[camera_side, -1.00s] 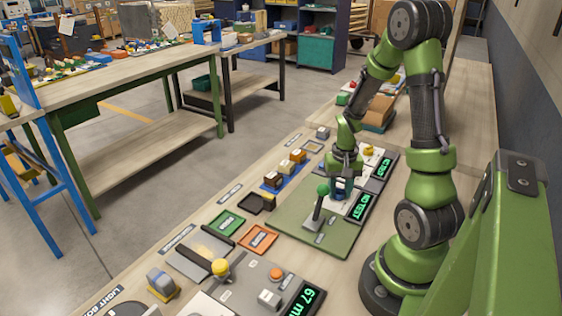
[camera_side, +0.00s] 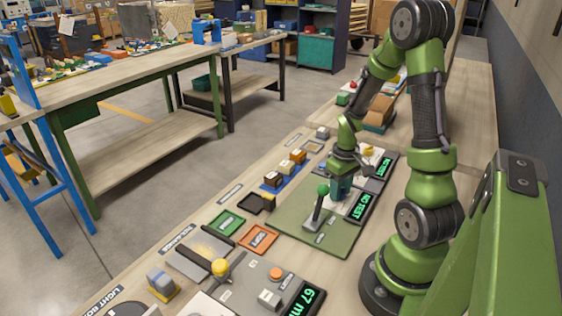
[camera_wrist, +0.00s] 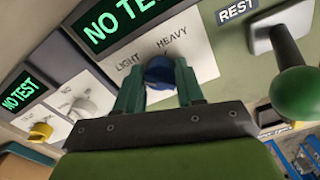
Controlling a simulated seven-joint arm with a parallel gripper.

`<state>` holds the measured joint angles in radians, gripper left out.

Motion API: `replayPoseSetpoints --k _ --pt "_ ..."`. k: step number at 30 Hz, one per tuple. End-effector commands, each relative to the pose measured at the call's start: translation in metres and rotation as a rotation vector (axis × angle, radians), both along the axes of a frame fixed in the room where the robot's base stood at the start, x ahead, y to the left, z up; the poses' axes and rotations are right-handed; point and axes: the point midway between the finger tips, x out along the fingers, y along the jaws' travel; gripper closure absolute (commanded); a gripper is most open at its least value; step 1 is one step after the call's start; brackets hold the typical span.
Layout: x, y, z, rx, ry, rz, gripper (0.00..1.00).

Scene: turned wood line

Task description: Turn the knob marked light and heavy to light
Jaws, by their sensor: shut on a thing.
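The blue knob (camera_wrist: 159,70) sits on a white panel (camera_wrist: 205,62) in the wrist view, between the printed words LIGHT on its left and HEAVY on its upper right. My gripper (camera_wrist: 158,80) is shut on the knob, with one teal finger on each side. Which way the knob's pointer faces is hard to tell. In the side view my gripper (camera_side: 340,188) is down at the green board, and its fingers hide the knob.
A green-balled lever (camera_wrist: 298,92) by a REST label stands close on the right. A NO TEST display (camera_wrist: 115,20) is behind the knob. A second panel with a yellow knob (camera_wrist: 40,130) is at left. Trays and blocks lie nearby on the bench.

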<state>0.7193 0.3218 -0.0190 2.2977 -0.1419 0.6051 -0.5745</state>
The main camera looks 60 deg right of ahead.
Motion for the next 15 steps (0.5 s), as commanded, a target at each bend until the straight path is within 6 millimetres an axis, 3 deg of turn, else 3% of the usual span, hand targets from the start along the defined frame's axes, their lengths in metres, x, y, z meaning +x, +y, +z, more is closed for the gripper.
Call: replayPoseSetpoints --k 13,14,15 --pt "-0.0017 -0.0004 0.0004 0.001 0.003 0.007 0.93" --pt "-0.0017 -0.0004 0.0004 0.001 0.003 0.007 0.59" --pt "-0.0017 -0.0004 0.0003 0.001 0.003 0.007 0.53"
